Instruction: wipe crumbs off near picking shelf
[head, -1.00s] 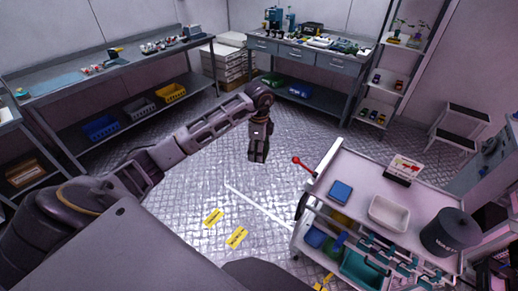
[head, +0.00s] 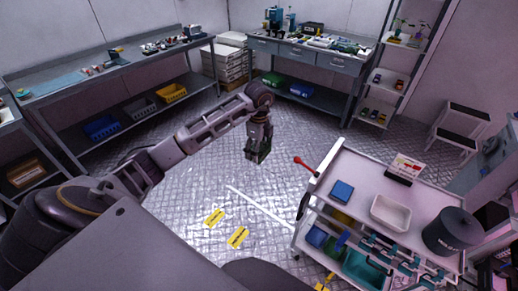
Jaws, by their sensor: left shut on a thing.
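My left gripper (head: 257,154) hangs over open floor near the middle of the head view, left of the white cart. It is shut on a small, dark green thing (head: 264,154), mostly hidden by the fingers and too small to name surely. A shelf rack (head: 394,84) with plants and small pots stands at the back right; I cannot tell if it is the picking shelf. No crumbs can be made out. My right gripper is out of view.
The white cart (head: 363,177) at the right carries a blue pad (head: 342,191), a white tray (head: 390,213) and a dark bin (head: 449,233). Workbenches (head: 60,82) line the back left. The middle floor is clear.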

